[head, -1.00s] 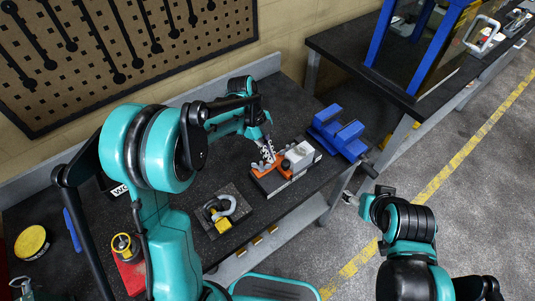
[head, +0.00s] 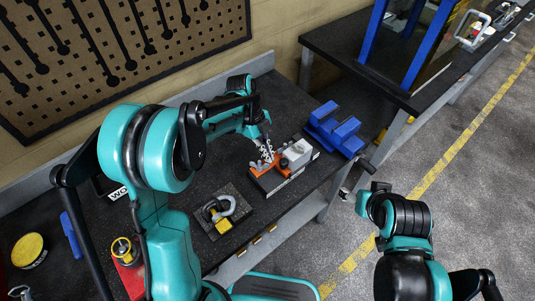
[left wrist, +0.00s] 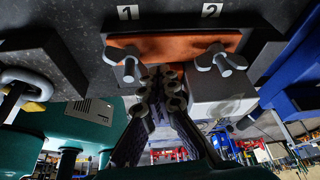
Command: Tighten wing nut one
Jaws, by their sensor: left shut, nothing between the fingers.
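The clamping fixture has an orange plate (head: 257,169) and a pale grey block (head: 298,152) on the bench. In the left wrist view the orange plate (left wrist: 175,47) lies below labels 1 and 2. Wing nut one (left wrist: 126,62) is metallic and sits by label 1 at the left. Wing nut two (left wrist: 219,60) sits by label 2 at the right. My left gripper (left wrist: 163,88) is shut and empty, its fingertips between the two wing nuts, closer to wing nut one. It also shows over the fixture in the head view (head: 264,151).
A blue vise (head: 335,129) stands right of the fixture near the bench end. A dark block with a metal shackle and yellow part (head: 221,213) lies nearer me. A yellow tape measure (head: 122,247) and a yellow tin (head: 27,248) lie at the left.

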